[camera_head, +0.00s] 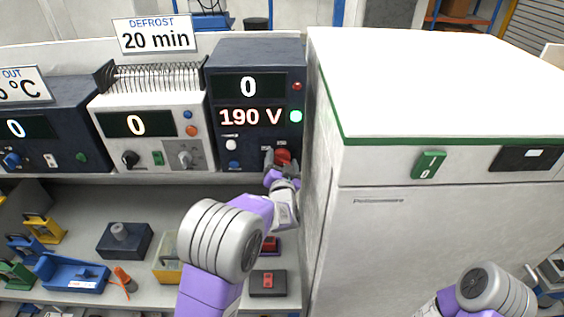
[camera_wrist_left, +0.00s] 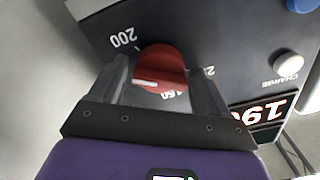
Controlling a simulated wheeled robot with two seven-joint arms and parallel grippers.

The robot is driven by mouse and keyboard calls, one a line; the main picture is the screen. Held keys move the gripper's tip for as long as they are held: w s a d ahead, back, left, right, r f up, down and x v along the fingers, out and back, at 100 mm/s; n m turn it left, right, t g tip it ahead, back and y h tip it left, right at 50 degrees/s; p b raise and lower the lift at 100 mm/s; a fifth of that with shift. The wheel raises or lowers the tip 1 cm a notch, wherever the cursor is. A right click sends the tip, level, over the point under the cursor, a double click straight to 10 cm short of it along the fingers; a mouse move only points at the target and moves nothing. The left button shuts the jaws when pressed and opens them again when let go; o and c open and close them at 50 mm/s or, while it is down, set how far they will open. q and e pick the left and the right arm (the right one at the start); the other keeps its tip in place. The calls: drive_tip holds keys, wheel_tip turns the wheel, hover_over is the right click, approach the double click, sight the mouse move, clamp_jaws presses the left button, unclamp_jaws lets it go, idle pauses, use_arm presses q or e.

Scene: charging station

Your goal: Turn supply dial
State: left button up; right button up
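The supply unit (camera_head: 224,59) is a dark blue box on the bench, with displays reading 0 (camera_head: 248,87) and 190 V (camera_head: 249,117). Its red dial (camera_head: 283,157) is low on the right of the panel. In the left wrist view the dial (camera_wrist_left: 160,66) has a white pointer line, with printed marks 200 and 160 beside it. My left gripper (camera_head: 281,160) is at the dial, its two fingers apart on either side of it. Whether they touch it is not clear. My right arm shows at the lower right, its gripper out of view.
A white cabinet (camera_head: 400,240) stands close to the right of the dial. A cream unit (camera_head: 150,144) with a coil stands to the left. The shelf below holds a blue tray (camera_head: 71,274) and boxes.

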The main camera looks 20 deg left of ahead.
use_arm(q)
drive_tip(key=shift+o, duration=0.4)
drive_tip(key=shift+s+d, duration=0.15)
drive_tip(key=shift+s, duration=0.1)
drive_tip(key=v, duration=0.7)
drive_tip(key=shift+b, duration=0.3)
